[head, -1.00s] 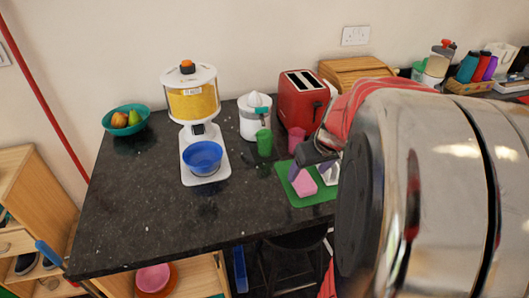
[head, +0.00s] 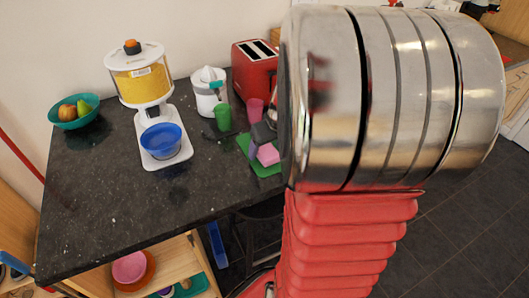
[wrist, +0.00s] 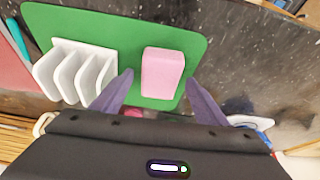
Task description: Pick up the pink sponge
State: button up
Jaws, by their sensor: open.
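The pink sponge (head: 268,154) lies on a green mat (head: 243,142) on the dark counter. In the wrist view the sponge (wrist: 162,73) is a pale pink block on the green mat (wrist: 199,45), ahead of and between my two purple fingers. My gripper (wrist: 158,92) is open, with one finger on each side of the sponge's near end and gaps showing on both sides. In the head view my gripper (head: 254,147) is at the sponge's left, partly hidden behind my arm. The sponge is not held.
A white slotted rack (wrist: 76,72) stands on the mat left of the sponge. A green cup (head: 223,117), a pink cup (head: 254,110), a juicer (head: 208,91) and a red toaster (head: 252,70) stand behind the mat.

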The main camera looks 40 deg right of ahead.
aim_at(267, 150)
jog(key=shift+c, duration=0.2)
jog(key=c, duration=1.1)
jog(key=shift+o, duration=0.2)
notch_tip(267, 150, up, 10)
dwell(0.5)
jog(key=o, duration=0.4)
jog(key=c, duration=0.4)
jog(key=shift+o, duration=0.2)
